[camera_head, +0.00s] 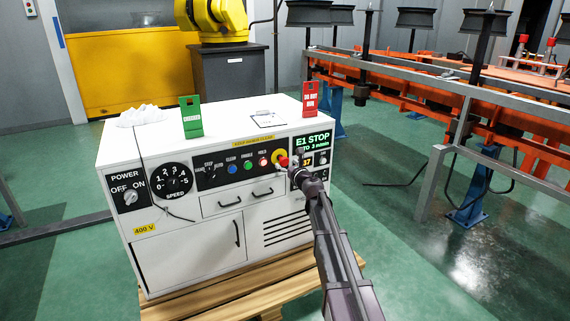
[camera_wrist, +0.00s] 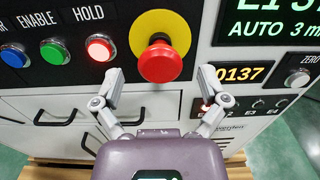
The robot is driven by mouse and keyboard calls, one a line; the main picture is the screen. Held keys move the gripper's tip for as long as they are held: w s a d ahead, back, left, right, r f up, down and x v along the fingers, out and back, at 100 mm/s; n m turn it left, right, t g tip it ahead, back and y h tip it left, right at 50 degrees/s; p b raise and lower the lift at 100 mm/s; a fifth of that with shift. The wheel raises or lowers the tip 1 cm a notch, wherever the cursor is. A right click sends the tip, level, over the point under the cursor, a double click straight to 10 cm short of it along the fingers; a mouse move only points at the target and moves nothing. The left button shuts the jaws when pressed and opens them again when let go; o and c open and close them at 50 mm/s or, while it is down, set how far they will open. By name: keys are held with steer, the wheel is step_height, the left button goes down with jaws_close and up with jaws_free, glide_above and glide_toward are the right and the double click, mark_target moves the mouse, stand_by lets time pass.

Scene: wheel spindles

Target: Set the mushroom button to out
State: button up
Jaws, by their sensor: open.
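The red mushroom button (camera_wrist: 160,61) sits on a yellow disc (camera_wrist: 167,28) on the control panel's front. In the head view the button (camera_head: 283,161) is at the right part of the black panel strip, just left of my gripper's end. My gripper (camera_wrist: 160,90) is open, with one finger to the lower left of the button and one to the lower right. The fingers look apart from the button and hold nothing. The head view shows my gripper (camera_head: 292,166) small and partly hidden by the arm. I cannot tell from these views whether the button is in or out.
The white cabinet (camera_head: 165,227) stands on a wooden pallet (camera_head: 200,307). A lit red HOLD button (camera_wrist: 99,48), a green ENABLE button (camera_wrist: 55,50) and a blue button (camera_wrist: 14,56) are left of the mushroom button. A green display (camera_head: 313,142) reads E1 STOP.

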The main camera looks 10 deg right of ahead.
steer(key=v, duration=1)
steer(key=shift+s, duration=0.2)
steer(key=s+a+f+n+g+y+p, duration=0.1)
steer(key=s+a+f+n+g, duration=0.35)
steer(key=s+n, duration=0.45)
steer(key=s+a+f+n+g+y+p, duration=0.15)
steer(key=s+a+f+n+g, duration=0.35)
steer(key=n, duration=0.6)
steer(key=s+d+f+n+g+h+p, duration=0.1)
steer(key=s+d+f+n+g+h, duration=0.2)
steer(key=s+n, duration=0.45)
steer(key=s+d+f+n+g+h+p, duration=0.15)
steer(key=s+n+g+h, duration=0.25)
steer(key=s, duration=0.6)
step_height(320, 180, up, 39)
steer(key=s+d+h+p, duration=0.1)
steer(key=s+p, duration=0.1)
steer(key=p, duration=3.6)
steer(key=shift+d+n+g, duration=0.35)
steer(key=shift+n, duration=0.1)
steer(key=shift+f, duration=0.15)
